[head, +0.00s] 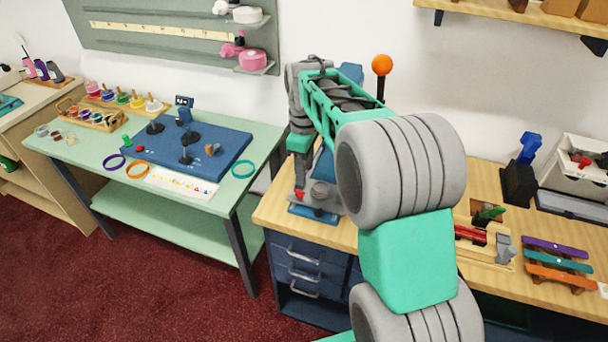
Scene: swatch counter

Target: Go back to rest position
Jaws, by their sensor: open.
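My arm rises from the bottom middle of the head view, bends at large grey joints and reaches away to the left. My gripper (300,174) is small and far off at the arm's end. It points down over the left end of the wooden workbench (405,238), beside a blue device (318,211) with a red part. The gripper is open. Its fingertips are too small to make out clearly, and I cannot tell whether they touch the device. My arm hides part of the workbench.
An orange ball on a dark post (382,65) stands close behind my arm. A clamp-like red tool (476,234), coloured bars (556,252) and a white bin (577,165) are on the right. A green table (95,152) with a blue board (222,152) stands left. Red carpet (130,268) is clear in front.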

